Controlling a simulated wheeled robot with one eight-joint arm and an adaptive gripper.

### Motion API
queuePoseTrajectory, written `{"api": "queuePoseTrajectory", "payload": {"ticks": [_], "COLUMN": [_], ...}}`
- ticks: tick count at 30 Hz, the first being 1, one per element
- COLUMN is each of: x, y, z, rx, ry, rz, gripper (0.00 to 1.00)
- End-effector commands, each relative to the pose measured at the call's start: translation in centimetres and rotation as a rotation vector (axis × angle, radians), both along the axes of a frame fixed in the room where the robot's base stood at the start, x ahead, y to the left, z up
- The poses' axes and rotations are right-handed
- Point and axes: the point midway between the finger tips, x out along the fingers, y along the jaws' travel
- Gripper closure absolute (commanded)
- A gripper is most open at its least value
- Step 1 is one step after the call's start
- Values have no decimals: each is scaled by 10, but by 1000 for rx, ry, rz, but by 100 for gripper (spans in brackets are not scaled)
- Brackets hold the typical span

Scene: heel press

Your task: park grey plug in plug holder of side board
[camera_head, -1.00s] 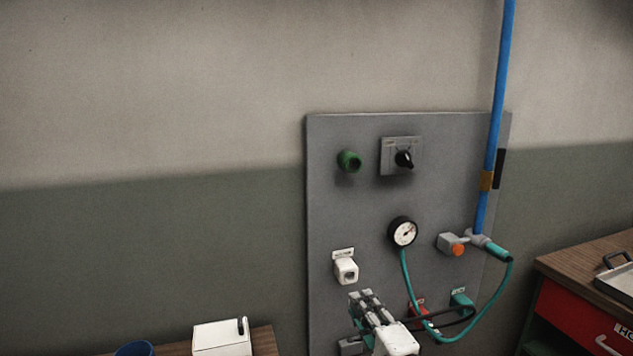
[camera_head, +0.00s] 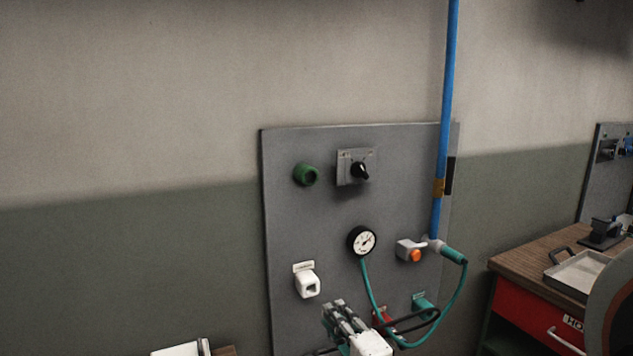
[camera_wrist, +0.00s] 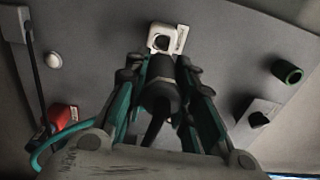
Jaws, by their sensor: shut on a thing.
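The grey side board (camera_head: 285,220) stands against the wall. A white square housing with an opening, which looks like the plug holder (camera_head: 308,285), sits low on its left part. It also shows at the top of the wrist view (camera_wrist: 180,42). My gripper (camera_head: 337,310) is in front of the board, just right of and below this housing. In the wrist view its fingers (camera_wrist: 160,80) are shut on the dark grey plug (camera_wrist: 162,72). The plug points toward the housing's opening; whether they touch, I cannot tell. In the head view my gripper hides the plug.
A black cable (camera_head: 415,328) loops right of my gripper. A teal hose (camera_head: 464,290) hangs near it. Above are a gauge (camera_head: 362,241), a green knob (camera_head: 306,175) and a black switch (camera_head: 359,170). A wooden bench (camera_head: 520,262) with a tray stands right.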

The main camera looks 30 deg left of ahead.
Motion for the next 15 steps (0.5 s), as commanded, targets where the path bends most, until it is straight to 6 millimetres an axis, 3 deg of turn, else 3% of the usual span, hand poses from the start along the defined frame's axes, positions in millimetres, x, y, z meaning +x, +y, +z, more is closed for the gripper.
{"api": "queuePoseTrajectory", "payload": {"ticks": [15], "x": [11], "y": [15], "z": [0], "rx": [0], "ry": [0], "rz": [1], "gripper": [100]}}
